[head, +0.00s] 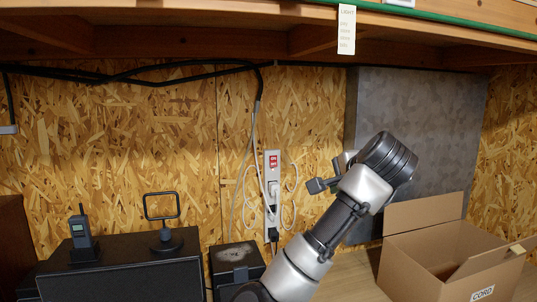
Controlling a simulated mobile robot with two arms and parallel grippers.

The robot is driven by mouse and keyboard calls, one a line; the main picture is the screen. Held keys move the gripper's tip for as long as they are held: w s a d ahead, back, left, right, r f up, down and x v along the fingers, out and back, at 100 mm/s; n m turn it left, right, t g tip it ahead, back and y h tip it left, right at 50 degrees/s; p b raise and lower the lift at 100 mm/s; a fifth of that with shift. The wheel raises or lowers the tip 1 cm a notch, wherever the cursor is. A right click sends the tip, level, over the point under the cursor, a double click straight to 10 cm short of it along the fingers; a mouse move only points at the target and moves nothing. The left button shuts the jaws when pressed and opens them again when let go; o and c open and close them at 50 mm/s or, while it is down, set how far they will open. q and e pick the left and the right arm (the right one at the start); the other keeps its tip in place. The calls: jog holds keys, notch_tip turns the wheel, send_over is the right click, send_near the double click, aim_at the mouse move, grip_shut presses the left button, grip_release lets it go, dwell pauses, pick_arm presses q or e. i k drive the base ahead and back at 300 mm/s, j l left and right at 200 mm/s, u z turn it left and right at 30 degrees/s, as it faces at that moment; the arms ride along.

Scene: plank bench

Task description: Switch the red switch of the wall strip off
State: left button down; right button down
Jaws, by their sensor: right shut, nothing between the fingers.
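The wall strip (272,212) is a pale upright power strip on the chipboard wall, near the middle of the head view. Its red switch (274,161) is at the top of the strip, with small white marks that I cannot read clearly. Plugs and cables sit in the strip below the switch. My right gripper (312,186) is to the right of the strip and a little below the switch. Its fingers point left towards the strip, are shut and hold nothing. A gap shows between fingers and strip. My left gripper is not in view.
An open cardboard box (430,255) stands at the lower right, before a grey panel (415,110). A black case (125,275) at the lower left carries a handheld radio (82,232) and a black framed stand (165,238). A wooden shelf (220,42) overhangs the top.

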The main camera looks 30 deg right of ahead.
aim_at(273, 159)
jog(key=i+l, duration=0.25)
jog(key=i, duration=0.25)
jog(key=i+l, duration=0.25)
jog(key=i, duration=0.3)
